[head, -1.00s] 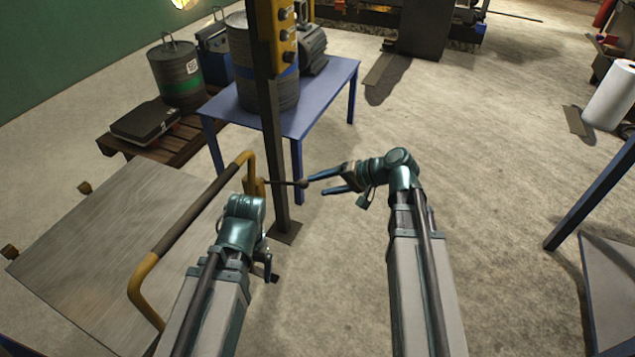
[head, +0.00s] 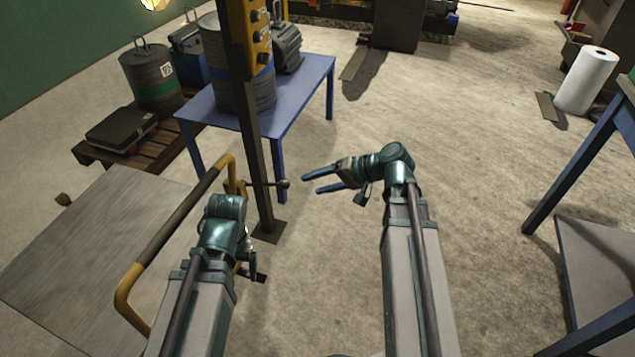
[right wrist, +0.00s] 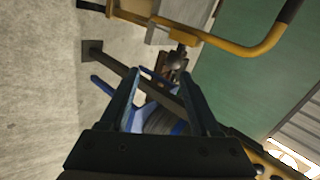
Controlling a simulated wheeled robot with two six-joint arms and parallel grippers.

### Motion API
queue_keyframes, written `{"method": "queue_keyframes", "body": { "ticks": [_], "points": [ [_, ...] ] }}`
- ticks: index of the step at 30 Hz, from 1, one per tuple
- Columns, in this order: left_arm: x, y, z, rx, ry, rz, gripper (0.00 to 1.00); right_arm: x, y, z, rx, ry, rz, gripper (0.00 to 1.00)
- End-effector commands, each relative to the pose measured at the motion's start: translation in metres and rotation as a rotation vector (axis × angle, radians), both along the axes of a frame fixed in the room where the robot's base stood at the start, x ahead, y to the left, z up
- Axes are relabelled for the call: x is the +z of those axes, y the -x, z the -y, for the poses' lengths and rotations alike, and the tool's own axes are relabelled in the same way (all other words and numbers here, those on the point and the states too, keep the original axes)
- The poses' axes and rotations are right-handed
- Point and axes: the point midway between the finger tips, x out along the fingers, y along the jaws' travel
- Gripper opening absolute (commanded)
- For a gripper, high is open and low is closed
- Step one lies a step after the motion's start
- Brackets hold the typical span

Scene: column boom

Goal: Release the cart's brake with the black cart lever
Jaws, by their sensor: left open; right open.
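The cart (head: 85,255) has a grey deck and a yellow push handle (head: 125,295) with a dark grip, at the left of the head view. The black cart lever (head: 268,184) sticks out to the right from near the handle and ends in a round knob (head: 285,184), crossing the dark post. My right gripper (head: 312,184) is open and empty, pointing left, its blue fingertips a short gap right of the knob. In the right wrist view a dark knob (right wrist: 172,64) shows beyond the fingers. My left gripper (head: 254,273) hangs low beside the handle, its fingers barely visible.
A dark post (head: 262,190) with a yellow control box (head: 250,30) stands beside the lever. Behind it a blue table (head: 300,95) carries a drum (head: 222,75). A pallet (head: 90,155) holds a case and another drum. Floor right of my right arm is clear up to a blue-legged bench (head: 575,165).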

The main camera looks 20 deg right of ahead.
Motion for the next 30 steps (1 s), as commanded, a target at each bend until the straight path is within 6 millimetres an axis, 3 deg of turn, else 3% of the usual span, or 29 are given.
{"method": "queue_keyframes", "body": {
  "ticks": [8,21,30],
  "points": [
    [0.006,0.001,0.001,0.005,0.006,-0.003,0.88,0.006,0.003,0.005,-0.003,-0.001,0.000,0.63],
    [0.061,0.001,0.002,0.007,0.010,-0.004,0.88,0.061,0.043,0.066,-0.005,-0.001,0.000,0.63],
    [0.078,0.001,0.002,0.007,0.010,-0.004,0.88,0.078,0.060,0.091,-0.001,0.000,0.000,0.63]
  ]
}}
